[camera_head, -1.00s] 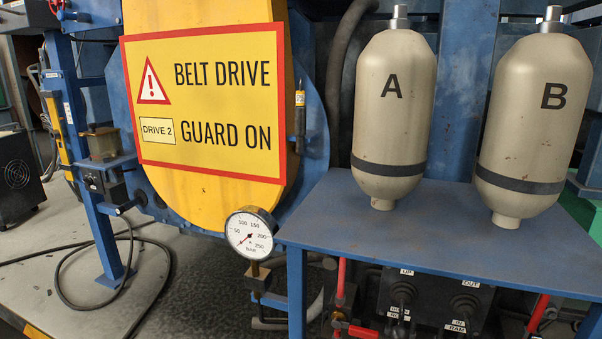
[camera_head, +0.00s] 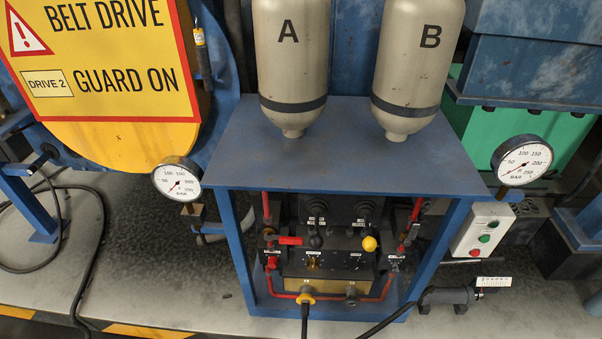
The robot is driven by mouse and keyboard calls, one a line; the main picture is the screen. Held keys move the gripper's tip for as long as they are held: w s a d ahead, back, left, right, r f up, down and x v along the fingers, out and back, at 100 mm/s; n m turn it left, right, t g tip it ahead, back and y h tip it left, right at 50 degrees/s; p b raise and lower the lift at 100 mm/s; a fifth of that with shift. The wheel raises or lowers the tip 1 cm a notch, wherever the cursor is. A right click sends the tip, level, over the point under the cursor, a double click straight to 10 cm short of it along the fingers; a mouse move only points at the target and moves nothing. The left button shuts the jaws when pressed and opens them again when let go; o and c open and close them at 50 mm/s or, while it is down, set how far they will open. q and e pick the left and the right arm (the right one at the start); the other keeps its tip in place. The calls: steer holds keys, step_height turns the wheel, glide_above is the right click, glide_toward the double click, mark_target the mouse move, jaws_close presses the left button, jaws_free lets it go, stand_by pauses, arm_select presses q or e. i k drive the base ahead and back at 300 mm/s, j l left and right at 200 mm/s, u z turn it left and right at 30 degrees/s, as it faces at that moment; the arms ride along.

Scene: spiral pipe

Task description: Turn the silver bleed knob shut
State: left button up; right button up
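No knob can be singled out for certain as the silver bleed knob at this size. Small parts sit on a control panel (camera_head: 333,262) inside the blue stand. A small greyish round part (camera_head: 351,296) is low on the panel, right of a yellow round fitting (camera_head: 305,296). A small brass-coloured part (camera_head: 313,262) is above and left of it. A yellow ball knob (camera_head: 369,243) and a black ball knob (camera_head: 316,242) are higher up. Labels there are too small to read. Neither of my grippers is in view.
The blue stand (camera_head: 337,165) has a tabletop above the panel, bearing tanks A (camera_head: 291,70) and B (camera_head: 415,65). Gauges stand left (camera_head: 177,180) and right (camera_head: 522,160). Red pipes flank the panel. A black hose and grey cylinder (camera_head: 447,296) lie at front right.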

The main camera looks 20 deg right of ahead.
mark_target(394, 268)
steer(key=z, duration=1.4)
